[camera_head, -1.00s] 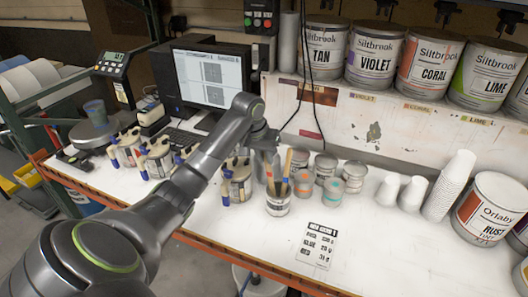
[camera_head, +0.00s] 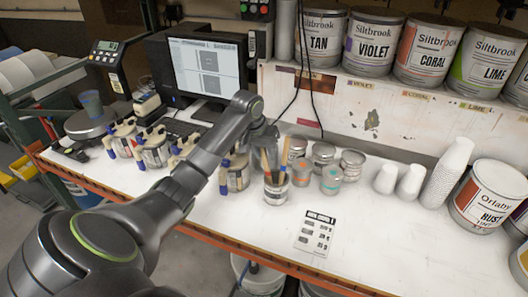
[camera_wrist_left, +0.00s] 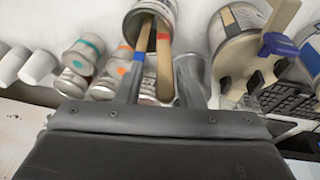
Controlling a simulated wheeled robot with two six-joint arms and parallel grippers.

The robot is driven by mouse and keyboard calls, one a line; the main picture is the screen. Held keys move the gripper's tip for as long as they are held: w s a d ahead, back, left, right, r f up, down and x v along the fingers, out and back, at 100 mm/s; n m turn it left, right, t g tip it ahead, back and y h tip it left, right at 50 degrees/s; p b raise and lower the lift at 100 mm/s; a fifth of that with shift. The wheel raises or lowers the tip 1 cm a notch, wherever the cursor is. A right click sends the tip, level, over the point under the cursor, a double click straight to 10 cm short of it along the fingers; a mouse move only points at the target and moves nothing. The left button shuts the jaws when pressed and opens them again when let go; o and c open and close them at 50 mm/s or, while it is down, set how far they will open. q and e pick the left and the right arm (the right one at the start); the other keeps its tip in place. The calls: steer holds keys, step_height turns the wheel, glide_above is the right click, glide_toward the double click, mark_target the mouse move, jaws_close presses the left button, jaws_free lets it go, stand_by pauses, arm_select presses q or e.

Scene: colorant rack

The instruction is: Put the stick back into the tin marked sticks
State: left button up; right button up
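The sticks tin (camera_head: 276,192) stands upright on the white bench. Its marking is too small to read. Wooden sticks rise from its mouth; in the wrist view, one stick (camera_wrist_left: 164,70) has a red band and another (camera_wrist_left: 143,45) a blue band. My left gripper (camera_head: 266,148) is just above and behind the tin, pointing down. In the wrist view, its fingers (camera_wrist_left: 161,88) are apart, with the red-banded stick showing in the gap between them. I cannot tell whether either finger touches a stick. My right gripper is in neither view.
Small paint tins (camera_head: 331,179) stand close to the right of the sticks tin. Lidded jars with blue-tipped spouts (camera_head: 234,178) are to its left. A printed card (camera_head: 316,233) lies in front. Paper cups (camera_head: 448,172) stand further right.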

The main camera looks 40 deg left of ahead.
arm_select(q)
steer(key=shift+o, duration=0.4)
steer(key=shift+r, duration=0.1)
steer(key=shift+s+r, duration=0.1)
steer(key=shift+r, duration=0.1)
steer(key=p+v, duration=0.2)
steer(key=v, duration=1.4)
steer(key=shift+r, duration=0.4)
